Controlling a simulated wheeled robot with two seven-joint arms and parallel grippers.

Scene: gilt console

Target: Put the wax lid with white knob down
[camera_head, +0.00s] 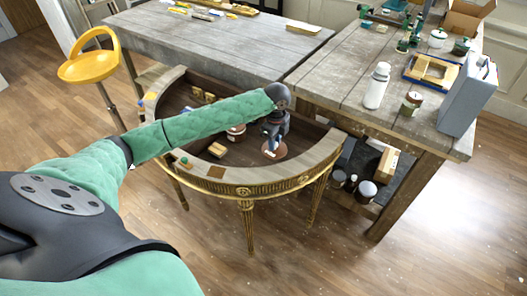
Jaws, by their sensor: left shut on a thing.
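My left arm reaches from the left over the half-round gilt console (237,181). My left gripper (270,151) points down over the console's sunken top, at its right part. It is shut on what looks like the wax lid (281,154), a flat, round, reddish-brown disc under the fingertips. A small white spot between the fingers may be its white knob, but the fingers mostly hide it. I cannot tell whether the disc touches the surface below. My right gripper is out of view.
Left of the gripper are a reddish-brown jar (236,133) and a small tan block (217,150). A bottle with a green cap (185,162) stands near the console's left rim. A wooden workbench (335,75) with a white bottle (377,86) borders the right.

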